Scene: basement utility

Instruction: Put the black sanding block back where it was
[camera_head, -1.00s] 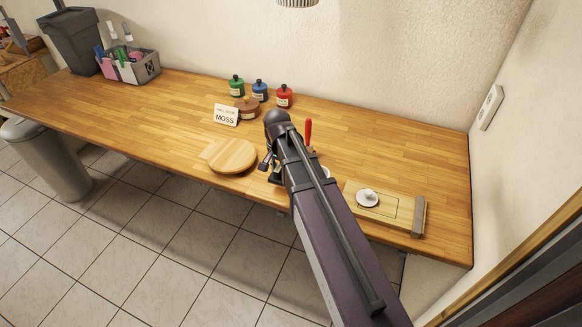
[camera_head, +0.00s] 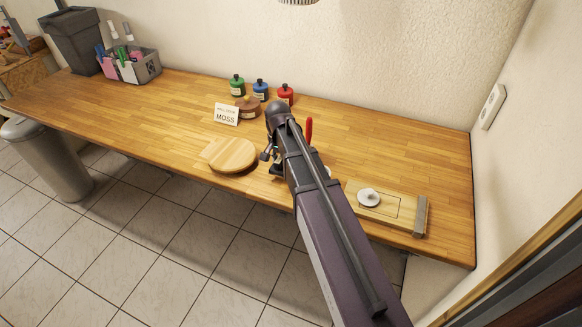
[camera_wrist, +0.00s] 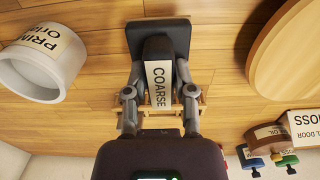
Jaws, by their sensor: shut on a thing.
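The black sanding block (camera_wrist: 158,32) shows in the wrist view, with a white label reading COARSE on its raised grip. My gripper (camera_wrist: 158,78) is shut on that grip, one finger on each side. In the head view my gripper (camera_head: 270,158) is low over the front part of the wooden bench, right of a round wooden board (camera_head: 233,154); my arm hides most of it and the block. I cannot tell whether the block touches the bench. A pale board (camera_head: 408,212) with a dark rectangular outline lies to the right.
A white round knob-like piece (camera_head: 368,197) and a grey bar (camera_head: 420,216) sit on the pale board. A white labelled cup (camera_wrist: 32,70) and a small wooden rack (camera_wrist: 160,107) are near the block. A MOSS card (camera_head: 227,114) and several bottles stand behind. The bench's far right is clear.

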